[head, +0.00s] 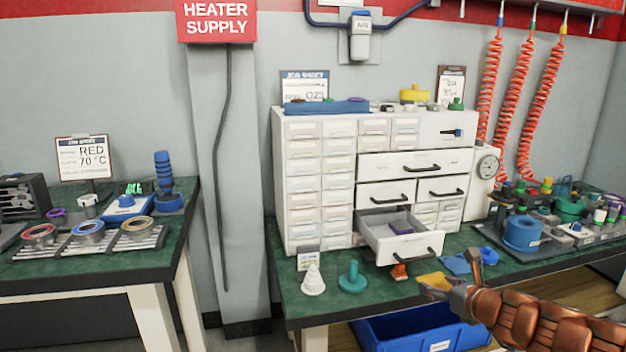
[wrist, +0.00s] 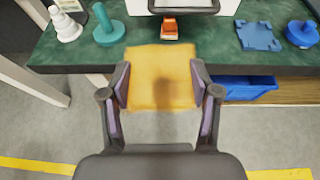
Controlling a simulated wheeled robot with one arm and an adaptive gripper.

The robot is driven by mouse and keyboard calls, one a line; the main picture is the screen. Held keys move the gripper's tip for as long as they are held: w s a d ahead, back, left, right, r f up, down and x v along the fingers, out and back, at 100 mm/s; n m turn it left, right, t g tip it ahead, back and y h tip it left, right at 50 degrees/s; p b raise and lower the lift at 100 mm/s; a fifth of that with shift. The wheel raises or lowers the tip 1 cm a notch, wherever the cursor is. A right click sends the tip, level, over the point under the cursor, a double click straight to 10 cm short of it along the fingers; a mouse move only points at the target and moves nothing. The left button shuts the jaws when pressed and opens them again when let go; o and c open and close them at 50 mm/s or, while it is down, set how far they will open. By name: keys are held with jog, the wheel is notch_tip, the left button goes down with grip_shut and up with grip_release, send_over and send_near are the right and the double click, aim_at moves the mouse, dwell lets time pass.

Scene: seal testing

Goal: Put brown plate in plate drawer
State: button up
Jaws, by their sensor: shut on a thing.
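A flat, square, ochre-brown plate (wrist: 160,62) is held between the two fingers of my gripper (wrist: 160,88) in the wrist view. In the head view the plate (head: 434,280) shows at the tip of my gripper (head: 440,291), in front of the green bench's front edge. A drawer (head: 412,249) low in the white cabinet is pulled open, with a small purple-grey thing (head: 401,228) inside. The drawer is above and left of the plate in the head view. I cannot read a label on it.
On the bench near the edge are a white cone (head: 313,281), a teal knobbed piece (head: 352,278), an orange piece (head: 399,272) and a blue plate (head: 456,265). A blue bin (head: 400,330) sits below. Drawers above are closed.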

jog(key=w+a+r, duration=0.3)
jog(key=w+a, duration=0.2)
jog(key=a, duration=0.5)
jog(key=shift+w+a+r+y, duration=0.25)
jog(key=shift+r+y, duration=0.05)
jog(key=shift+r, duration=0.1)
jog(key=shift+a+f, duration=0.1)
notch_tip(320, 180, up, 30)
jog(key=m+h+p, duration=0.6)
jog(key=h+p, duration=0.2)
jog(key=p, duration=2.2)
jog(key=shift+m, duration=0.3)
